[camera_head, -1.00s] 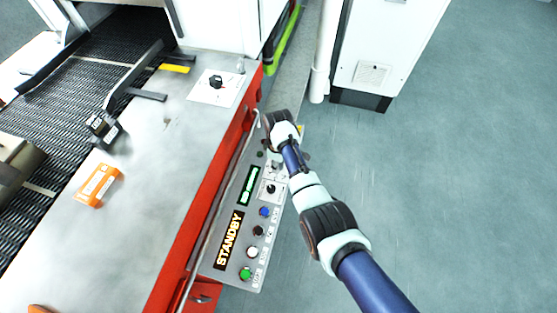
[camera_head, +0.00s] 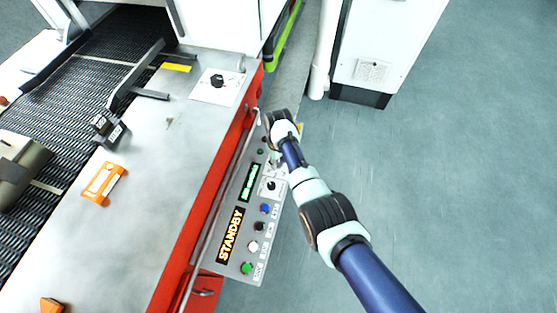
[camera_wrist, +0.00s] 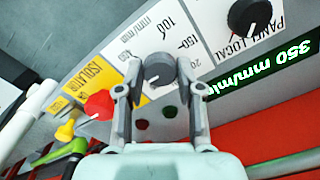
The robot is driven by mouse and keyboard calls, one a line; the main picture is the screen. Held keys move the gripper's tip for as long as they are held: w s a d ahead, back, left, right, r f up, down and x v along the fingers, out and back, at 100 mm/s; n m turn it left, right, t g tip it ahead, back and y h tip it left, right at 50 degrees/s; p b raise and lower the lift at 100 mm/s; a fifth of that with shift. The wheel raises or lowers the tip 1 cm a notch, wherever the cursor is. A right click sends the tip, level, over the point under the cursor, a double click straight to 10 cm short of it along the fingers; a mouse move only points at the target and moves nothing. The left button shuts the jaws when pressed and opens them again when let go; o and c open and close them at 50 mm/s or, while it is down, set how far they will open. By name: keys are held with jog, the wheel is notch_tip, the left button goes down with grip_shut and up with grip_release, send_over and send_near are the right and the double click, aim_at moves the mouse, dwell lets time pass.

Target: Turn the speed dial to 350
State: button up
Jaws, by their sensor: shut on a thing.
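The speed dial (camera_wrist: 158,70) is a dark round knob on a white plate marked 100, 150 and more. A white pointer line shows on its near side. My gripper (camera_wrist: 159,77) is shut on the dial, one finger on each side of it. The green display (camera_wrist: 262,70) beside it reads 350 mm/min, upside down in the wrist view. In the head view my gripper (camera_head: 275,160) is at the upper part of the control panel (camera_head: 217,262), and the arm hides the speed dial there.
A panel/local selector (camera_wrist: 250,20) sits beside the speed dial. A red isolator knob (camera_wrist: 98,105) is on the other side. In the head view, an amber STANDBY display (camera_head: 230,235) and several buttons, one green (camera_head: 247,268), line the panel.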

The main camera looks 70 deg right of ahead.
aim_at(279, 163)
jog(key=o, duration=1.2)
jog(key=shift+c, duration=0.2)
notch_tip(279, 163, up, 12)
